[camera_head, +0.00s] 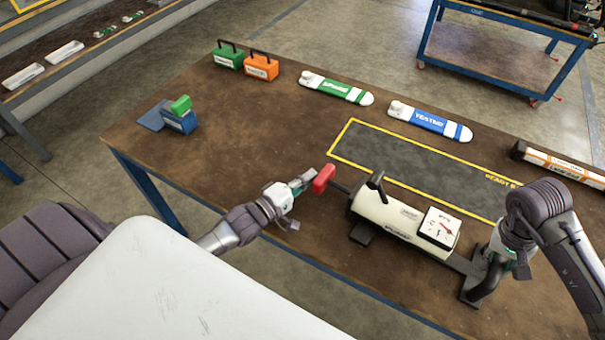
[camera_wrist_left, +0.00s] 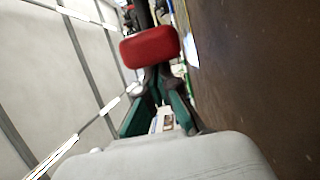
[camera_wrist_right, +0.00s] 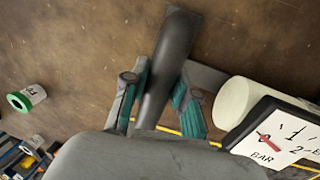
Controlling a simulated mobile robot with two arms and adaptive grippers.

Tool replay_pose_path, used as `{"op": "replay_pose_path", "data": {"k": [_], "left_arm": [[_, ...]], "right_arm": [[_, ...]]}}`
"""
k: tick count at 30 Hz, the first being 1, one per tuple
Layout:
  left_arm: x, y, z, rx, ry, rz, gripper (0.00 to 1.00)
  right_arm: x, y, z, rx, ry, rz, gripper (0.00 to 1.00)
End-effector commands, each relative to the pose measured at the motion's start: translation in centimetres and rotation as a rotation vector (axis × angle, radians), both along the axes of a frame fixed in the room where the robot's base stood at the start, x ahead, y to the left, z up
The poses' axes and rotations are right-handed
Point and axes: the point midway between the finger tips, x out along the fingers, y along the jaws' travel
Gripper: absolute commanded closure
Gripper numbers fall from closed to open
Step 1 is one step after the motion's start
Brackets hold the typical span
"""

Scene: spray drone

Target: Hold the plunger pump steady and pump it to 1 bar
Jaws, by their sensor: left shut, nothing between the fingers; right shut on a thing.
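The plunger pump (camera_head: 385,214) lies on the brown table, a cream cylinder with a dark rod ending in a red handle (camera_head: 323,179) at its left. A square white gauge (camera_head: 439,228) with a red needle sits on its right part; the right wrist view shows the gauge (camera_wrist_right: 278,135) partly, marked BAR, its exact reading unclear. My left gripper (camera_head: 304,183) is shut and empty just left of the red handle, which shows beyond its fingertips in the left wrist view (camera_wrist_left: 150,46). My right gripper (camera_wrist_right: 160,88) is shut on the pump's dark bar (camera_wrist_right: 177,45) at its right end.
A yellow-edged dark mat (camera_head: 400,158) lies behind the pump. A long box (camera_head: 565,165) is at right. Table between is clear.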

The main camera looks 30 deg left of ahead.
Motion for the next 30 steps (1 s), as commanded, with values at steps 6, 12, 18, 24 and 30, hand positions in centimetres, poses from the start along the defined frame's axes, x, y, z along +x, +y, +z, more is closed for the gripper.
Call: {"op": "replay_pose_path", "data": {"k": [6, 12, 18, 24, 30], "left_arm": [[0.0, 0.0, 0.0, 0.000, 0.000, 0.000, 1.00], [-0.2, -2.8, 0.0, -0.006, 0.001, -0.001, 1.00], [-0.5, -6.3, 0.0, -0.004, 0.000, -0.002, 1.00], [-0.6, -6.9, 0.0, -0.001, 0.000, -0.003, 1.00], [-0.6, -6.9, 0.0, -0.001, 0.000, -0.005, 1.00]], "right_arm": [[0.0, 0.0, 0.0, 0.000, -0.001, 0.001, 1.00], [0.0, 0.0, 0.0, 0.000, -0.001, 0.001, 1.00], [0.0, 0.1, 0.0, 0.003, -0.001, 0.002, 1.00], [0.0, 0.2, 0.0, 0.005, -0.001, 0.003, 1.00], [0.0, 0.3, 0.0, 0.007, -0.002, 0.004, 1.00]]}}
